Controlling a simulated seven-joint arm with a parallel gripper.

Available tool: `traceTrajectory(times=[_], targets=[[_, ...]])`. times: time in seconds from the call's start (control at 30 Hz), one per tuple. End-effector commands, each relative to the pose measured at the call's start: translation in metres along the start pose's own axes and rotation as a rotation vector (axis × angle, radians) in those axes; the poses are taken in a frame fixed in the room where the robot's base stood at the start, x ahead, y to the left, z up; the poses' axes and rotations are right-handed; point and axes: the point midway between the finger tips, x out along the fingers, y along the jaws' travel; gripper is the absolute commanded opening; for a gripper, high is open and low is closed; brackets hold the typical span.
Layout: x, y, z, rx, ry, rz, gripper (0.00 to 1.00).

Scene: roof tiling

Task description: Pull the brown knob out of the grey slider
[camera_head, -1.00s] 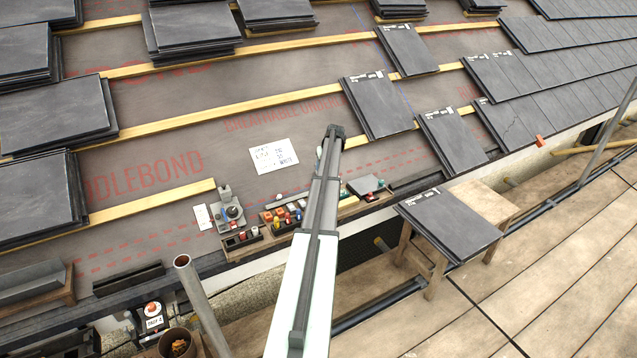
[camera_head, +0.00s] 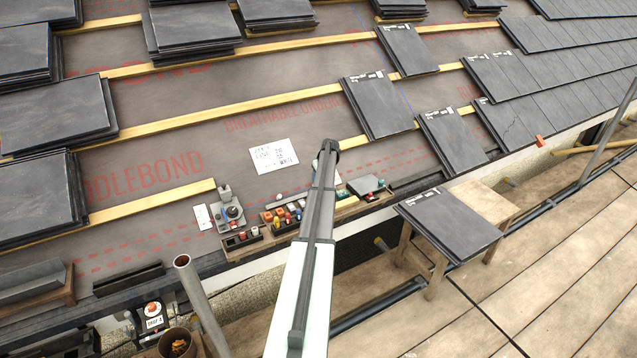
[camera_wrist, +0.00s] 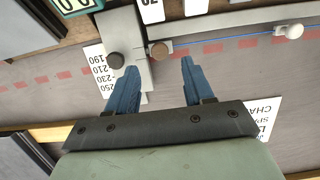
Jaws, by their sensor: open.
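In the wrist view the grey slider (camera_wrist: 126,32) is a light grey upright bar at the top left of centre, beside a white number scale. A small brown knob (camera_wrist: 160,49) shows at its right edge, with a thin blue line running right from near it. A darker round knob (camera_wrist: 115,60) sits on the slider's left part. My gripper (camera_wrist: 158,64) is open and empty, its two blue fingers apart. The brown knob shows between and just beyond the fingertips; I cannot tell the height gap. In the head view my arm hides the fingers and both knobs.
A white ball-shaped knob (camera_wrist: 294,31) lies at the right end of the blue line. A printed card (camera_wrist: 262,120) lies at right. In the head view, trays of small coloured parts (camera_head: 285,215) stand left of my arm and a slate stack (camera_head: 378,105) lies beyond it.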

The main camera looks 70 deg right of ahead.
Motion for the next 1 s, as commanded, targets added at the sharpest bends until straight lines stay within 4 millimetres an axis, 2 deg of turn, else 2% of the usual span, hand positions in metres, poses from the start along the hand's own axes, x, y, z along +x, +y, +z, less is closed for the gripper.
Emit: traceTrajectory(times=[0.1,0.3,0.5,0.77,1.0], targets=[[0.021,0.001,-0.001,0.000,-0.001,-0.001,0.52],[0.043,0.001,0.000,0.001,-0.001,-0.001,0.52],[0.052,0.000,0.000,0.001,-0.001,0.000,0.52],[0.053,0.000,0.000,0.001,0.000,0.000,0.52],[0.053,0.000,0.000,0.001,0.000,0.000,0.32]])
